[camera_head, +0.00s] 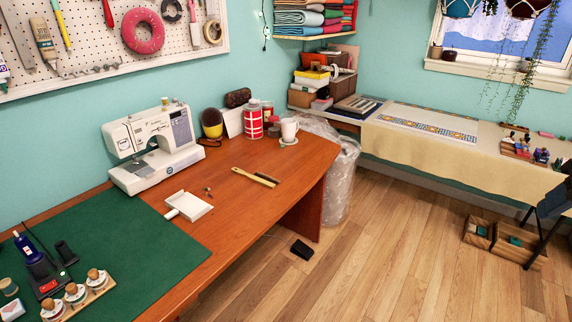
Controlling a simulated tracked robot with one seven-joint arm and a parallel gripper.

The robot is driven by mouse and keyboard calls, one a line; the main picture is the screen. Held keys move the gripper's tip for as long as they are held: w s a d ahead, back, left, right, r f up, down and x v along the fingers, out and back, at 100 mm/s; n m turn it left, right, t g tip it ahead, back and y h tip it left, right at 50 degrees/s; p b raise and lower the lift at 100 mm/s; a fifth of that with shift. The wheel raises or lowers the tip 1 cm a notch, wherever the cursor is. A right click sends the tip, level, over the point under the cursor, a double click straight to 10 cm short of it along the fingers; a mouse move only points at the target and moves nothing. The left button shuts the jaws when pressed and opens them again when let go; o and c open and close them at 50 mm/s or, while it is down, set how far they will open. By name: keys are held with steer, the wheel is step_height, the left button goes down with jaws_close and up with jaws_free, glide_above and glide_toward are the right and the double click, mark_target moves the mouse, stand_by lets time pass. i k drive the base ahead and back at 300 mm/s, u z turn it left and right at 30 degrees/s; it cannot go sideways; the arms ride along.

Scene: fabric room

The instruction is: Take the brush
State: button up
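A hand brush (254,177) lies flat on the brown wooden table (240,222), near its right end. It has a pale yellow handle and back, with dark bristles along one side. A white dustpan (190,206) lies to its left on the same table. A wide brush-like tool (44,40) also hangs on the pegboard at the upper left. My gripper is not in view, and nothing holds the hand brush.
A white sewing machine (153,148), a red-and-white tin (253,122) and a white mug (289,130) stand behind the brush. A green mat (110,245) covers the table's left part. A clear plastic-lined bin (343,180) stands beyond its right end. Wooden floor (385,240) is open at right.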

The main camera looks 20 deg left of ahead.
mark_target(269, 184)
steer(key=u, duration=0.25)
steer(key=i, duration=1.1)
steer(key=u, duration=1.1)
steer(key=i, duration=0.75)
steer(key=u, duration=0.5)
steer(key=k, duration=0.85)
steer(key=u, duration=0.2)
steer(key=i, duration=0.9)
steer(key=z, duration=0.1)
